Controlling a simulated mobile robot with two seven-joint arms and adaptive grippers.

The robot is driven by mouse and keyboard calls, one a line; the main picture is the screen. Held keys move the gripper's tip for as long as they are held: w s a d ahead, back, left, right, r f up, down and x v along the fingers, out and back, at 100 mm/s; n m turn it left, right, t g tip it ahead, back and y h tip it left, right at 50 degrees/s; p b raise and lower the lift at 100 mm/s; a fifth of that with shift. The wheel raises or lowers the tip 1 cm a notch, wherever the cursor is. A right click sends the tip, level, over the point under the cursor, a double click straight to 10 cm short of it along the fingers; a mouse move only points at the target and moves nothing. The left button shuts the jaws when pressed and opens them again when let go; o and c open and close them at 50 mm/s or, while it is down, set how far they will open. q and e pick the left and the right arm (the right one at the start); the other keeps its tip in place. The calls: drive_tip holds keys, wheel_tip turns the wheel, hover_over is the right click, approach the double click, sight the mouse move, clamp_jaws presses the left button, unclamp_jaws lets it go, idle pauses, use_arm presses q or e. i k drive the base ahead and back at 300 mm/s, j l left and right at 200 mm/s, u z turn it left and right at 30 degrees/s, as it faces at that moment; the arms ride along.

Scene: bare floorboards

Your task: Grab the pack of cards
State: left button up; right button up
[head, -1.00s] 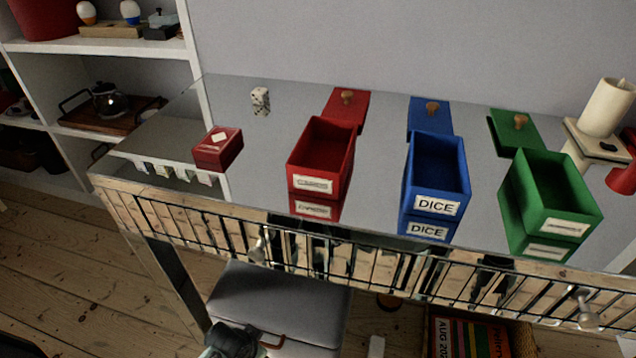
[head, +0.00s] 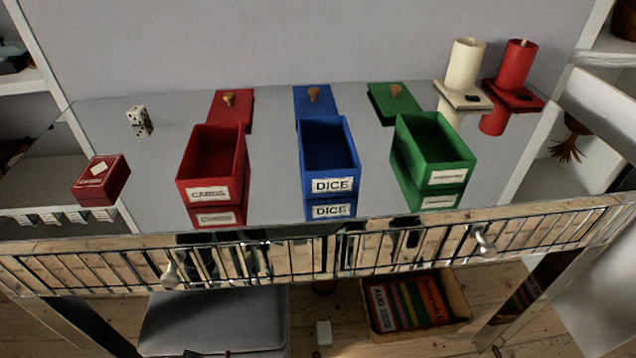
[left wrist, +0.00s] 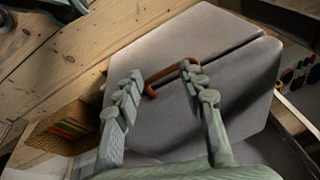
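The pack of cards (head: 100,181) is a small red box with a white diamond on its top. It lies on the mirrored table top (head: 270,190) at the left, near the front edge. My left gripper (left wrist: 155,80) shows in the left wrist view with its two fingers spread apart and nothing between them. In the head view neither gripper can be made out clearly. My right gripper is not in view.
Open red (head: 213,165), blue (head: 329,158) and green (head: 432,155) boxes stand in a row, their lids behind them. Dice (head: 139,121) stand behind the cards. Cream (head: 465,70) and red (head: 516,72) candles stand at the right.

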sight(98, 179)
drive_tip(key=u, duration=1.25)
drive_tip(key=j+z, duration=0.2)
drive_tip(key=j, duration=0.2)
drive_tip(key=k+j+z, duration=0.2)
drive_tip(key=j, duration=0.15)
drive_tip(key=i, duration=0.05)
